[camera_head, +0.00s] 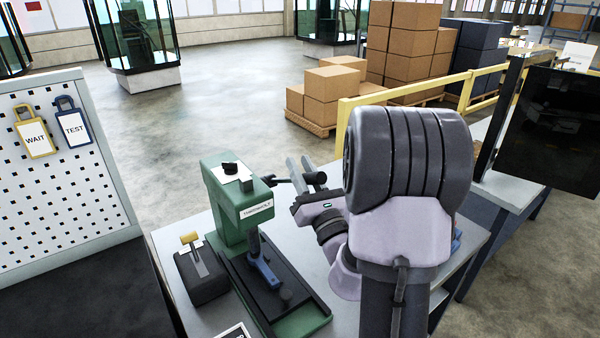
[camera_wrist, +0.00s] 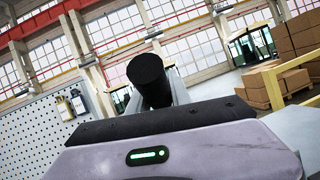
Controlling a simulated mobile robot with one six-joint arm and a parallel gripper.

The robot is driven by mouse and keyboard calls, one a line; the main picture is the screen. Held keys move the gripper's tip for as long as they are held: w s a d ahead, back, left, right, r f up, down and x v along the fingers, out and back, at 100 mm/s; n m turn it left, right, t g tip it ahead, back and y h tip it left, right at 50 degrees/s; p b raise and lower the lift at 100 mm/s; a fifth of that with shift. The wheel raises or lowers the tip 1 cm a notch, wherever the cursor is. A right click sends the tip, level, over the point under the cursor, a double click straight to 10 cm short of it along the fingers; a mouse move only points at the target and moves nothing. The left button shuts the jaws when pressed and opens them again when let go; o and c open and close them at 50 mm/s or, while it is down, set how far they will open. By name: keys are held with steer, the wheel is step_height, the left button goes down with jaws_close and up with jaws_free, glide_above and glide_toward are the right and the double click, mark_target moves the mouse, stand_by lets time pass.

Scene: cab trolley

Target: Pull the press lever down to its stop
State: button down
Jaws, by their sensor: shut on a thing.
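The green press (camera_head: 228,208) stands on the light grey bench. Its black press lever (camera_head: 283,181) sticks out to the right from the upper part of the press, roughly level. My gripper (camera_head: 301,168) is at the lever's outer end, its two grey fingers shut on it. In the wrist view the lever's black round end (camera_wrist: 150,78) sits between my fingers (camera_wrist: 156,95). A blue part (camera_head: 264,272) lies under the ram on the dark press bed. My arm hides the bench right of the press.
A dark box with a yellow-topped switch (camera_head: 190,238) stands left of the press. A pegboard (camera_head: 60,180) with WAIT and TEST tags rises at the left. A yellow rail (camera_head: 400,95), stacked cartons (camera_head: 335,85) and a dark screen (camera_head: 550,130) are beyond the bench.

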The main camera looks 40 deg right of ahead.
steer(key=f+b, duration=0.1)
steer(key=b, duration=0.3)
steer(key=shift+s+f+t, duration=0.25)
steer(key=shift+f+t, duration=0.05)
steer(key=shift+f, duration=0.05)
steer(key=f+b, duration=0.1)
steer(key=b, duration=0.2)
steer(key=shift+s+t+h+b, duration=0.3)
steer(key=shift+s+b, duration=0.1)
steer(key=shift+r, duration=0.35)
steer(key=shift+f+m, duration=0.1)
steer(key=shift+m, duration=0.2)
